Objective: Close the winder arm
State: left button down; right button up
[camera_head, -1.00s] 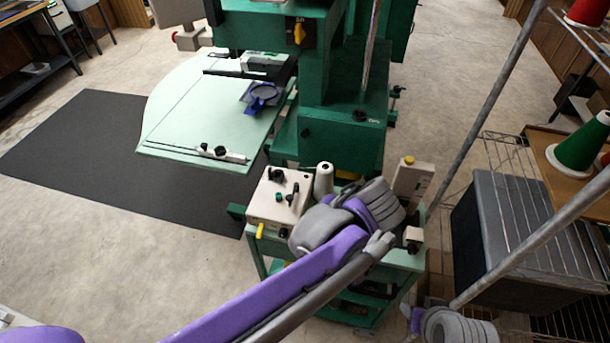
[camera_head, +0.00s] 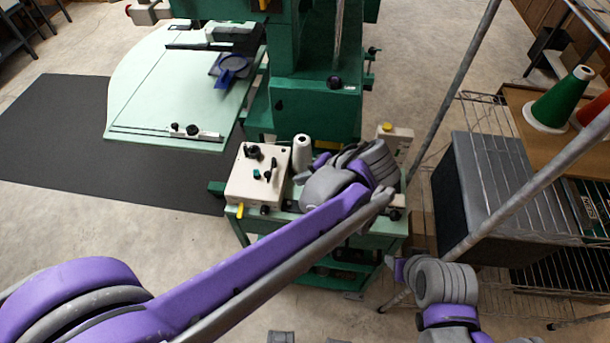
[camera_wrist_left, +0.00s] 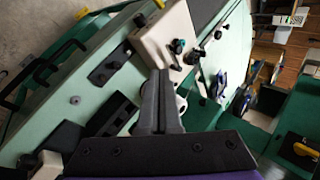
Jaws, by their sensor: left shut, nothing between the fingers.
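A cream winder box (camera_head: 250,185) with black knobs and a small lever (camera_head: 269,171) stands on the left of the green cart. I cannot tell which part is the winder arm or how far it is open. The box also shows in the left wrist view (camera_wrist_left: 160,37), just beyond my fingertips. My left gripper (camera_wrist_left: 160,73) is shut and empty, pointing toward the box; I cannot tell if it touches.
A white thread cone (camera_head: 302,152) stands between the box and my left wrist. A cream block with a yellow cap (camera_head: 392,143) stands behind it. A green machine (camera_head: 315,100) rises behind the cart. A wire rack with a dark bin (camera_head: 490,195) and a metal pole flank the right.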

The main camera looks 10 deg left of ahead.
aim_at(271, 170)
pick_arm(q)
jog(key=shift+w+a+f, duration=0.65)
jog(key=shift+a+f, duration=0.2)
jog(key=shift+a, duration=0.3)
jog(key=shift+w+a+f, duration=0.6)
jog(key=shift+a+f, duration=0.3)
jog(key=shift+a, duration=0.2)
jog(key=shift+w+a+f, duration=0.65)
jog(key=shift+a+f, duration=0.2)
jog(key=shift+a, duration=0.3)
jog(key=shift+s+a+m, duration=0.15)
jog(key=shift+a+m, duration=0.15)
jog(key=shift+m, duration=0.1)
